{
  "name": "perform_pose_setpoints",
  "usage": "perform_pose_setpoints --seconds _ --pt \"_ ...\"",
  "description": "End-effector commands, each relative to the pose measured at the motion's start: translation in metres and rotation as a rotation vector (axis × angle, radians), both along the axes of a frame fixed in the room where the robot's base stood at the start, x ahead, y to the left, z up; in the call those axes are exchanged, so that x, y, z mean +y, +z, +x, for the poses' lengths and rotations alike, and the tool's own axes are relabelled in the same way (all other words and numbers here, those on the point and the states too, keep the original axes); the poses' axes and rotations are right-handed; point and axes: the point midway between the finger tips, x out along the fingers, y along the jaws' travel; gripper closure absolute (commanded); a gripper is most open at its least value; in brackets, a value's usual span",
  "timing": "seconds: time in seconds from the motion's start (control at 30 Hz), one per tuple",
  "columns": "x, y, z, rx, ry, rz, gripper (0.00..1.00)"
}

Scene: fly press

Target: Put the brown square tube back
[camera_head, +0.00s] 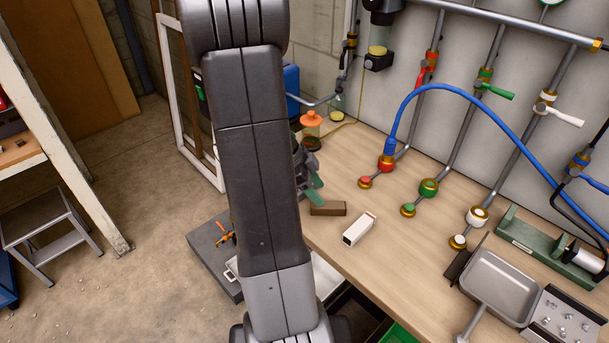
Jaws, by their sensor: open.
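The brown square tube (328,208) lies on the wooden bench top, near the bench's left front edge. A white square tube (359,229) with a dark open end lies just to its right and nearer the front. My gripper (316,190) shows only in part, behind my arm's upright link. Its green fingers are apart, a little behind and left of the brown tube, and no object shows between them. My arm hides the rest of the gripper and the bench's left end.
Valves and pipes with a blue hose (455,92) line the wall behind. An orange-capped jar (311,122) stands at the back left. A metal pan (497,283) and a green fixture (540,246) are at the right. The bench middle is clear.

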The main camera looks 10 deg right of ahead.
Motion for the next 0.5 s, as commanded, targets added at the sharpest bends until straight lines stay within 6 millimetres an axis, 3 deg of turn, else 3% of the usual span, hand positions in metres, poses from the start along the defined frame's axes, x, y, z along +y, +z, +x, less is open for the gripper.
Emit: perform_pose_setpoints --seconds 0.23,0.5 --pt "0.024 0.039 0.004 -0.004 0.002 0.002 0.51" --pt "0.033 0.053 0.004 0.001 0.000 0.001 0.51"
